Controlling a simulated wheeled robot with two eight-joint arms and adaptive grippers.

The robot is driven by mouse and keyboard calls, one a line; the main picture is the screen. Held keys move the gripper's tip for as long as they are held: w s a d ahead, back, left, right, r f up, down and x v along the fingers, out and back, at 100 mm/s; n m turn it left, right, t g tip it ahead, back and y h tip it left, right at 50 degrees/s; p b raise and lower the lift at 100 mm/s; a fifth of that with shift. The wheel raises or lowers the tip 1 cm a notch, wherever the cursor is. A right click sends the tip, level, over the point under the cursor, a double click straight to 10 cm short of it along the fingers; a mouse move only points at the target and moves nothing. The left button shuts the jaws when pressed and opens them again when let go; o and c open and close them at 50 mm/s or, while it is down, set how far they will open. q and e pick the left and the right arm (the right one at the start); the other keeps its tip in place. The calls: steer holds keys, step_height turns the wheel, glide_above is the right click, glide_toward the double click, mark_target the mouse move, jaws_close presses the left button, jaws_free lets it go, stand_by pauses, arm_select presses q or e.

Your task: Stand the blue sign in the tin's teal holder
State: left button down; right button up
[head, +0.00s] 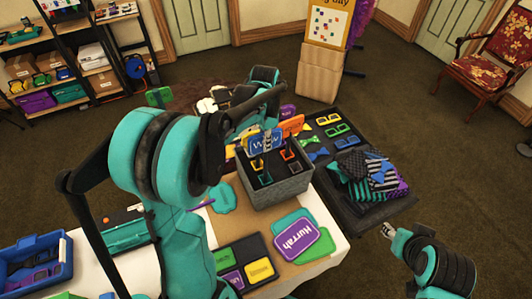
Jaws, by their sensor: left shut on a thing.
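The blue sign (257,142), with white lettering, is held upright by my left gripper (268,134) over the tin. The gripper is shut on it, seen from behind my arm. The tin (278,192) is a grey woven-looking box on the table with several small coloured holders inside.
A purple "Hurrah" sign (296,236) and a dark tray of small signs (246,266) lie in front of the tin. Orange (292,125) and purple signs stand behind it. A dark board (345,205) with glasses, bow ties and folded cloths is on the right.

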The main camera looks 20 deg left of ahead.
mark_target(265, 162)
arm_select(q)
steer(key=shift+w+f, duration=0.1)
steer(key=shift+f, duration=1.9)
steer(key=shift+f+b, duration=0.3)
steer(key=shift+b, duration=0.2)
steer(key=c, duration=1.5)
jaws_free()
steer(key=shift+c, duration=0.2)
